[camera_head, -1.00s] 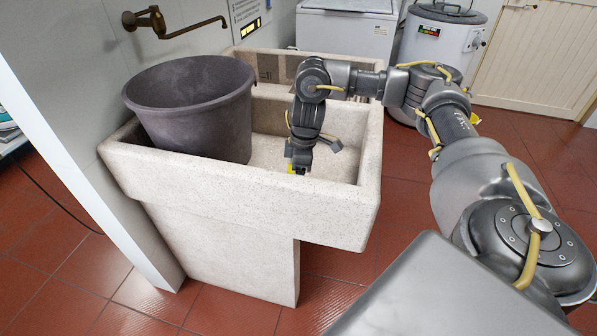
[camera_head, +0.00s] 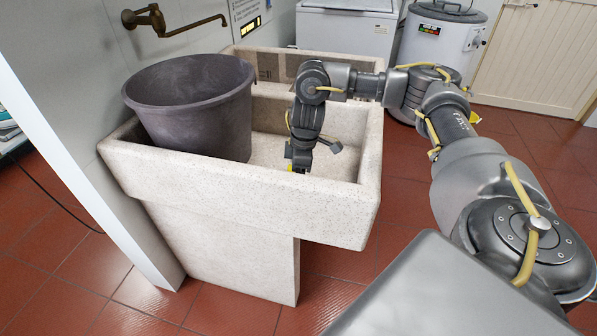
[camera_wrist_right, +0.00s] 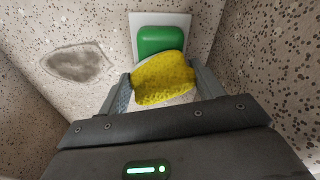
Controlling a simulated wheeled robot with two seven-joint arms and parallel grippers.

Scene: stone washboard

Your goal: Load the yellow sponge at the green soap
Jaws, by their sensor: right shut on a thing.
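In the right wrist view, the yellow sponge (camera_wrist_right: 163,78) is between the two fingers of my right gripper (camera_wrist_right: 160,84), which is shut on it. The green soap (camera_wrist_right: 160,40) lies on a white plate or dish (camera_wrist_right: 187,21) just beyond the sponge. The sponge's far edge overlaps the near edge of the soap in this view; I cannot tell whether they press together. In the head view my right gripper (camera_head: 299,165) points down into the stone basin, with a sliver of yellow at its tip. The soap is hidden there. My left gripper is not in view.
The stone washboard basin (camera_head: 250,195) has raised walls around the gripper. A large dark tub (camera_head: 195,110) stands in its left part. A brass tap (camera_head: 160,22) is on the wall. A dark oval hollow (camera_wrist_right: 78,64) shows in the basin floor.

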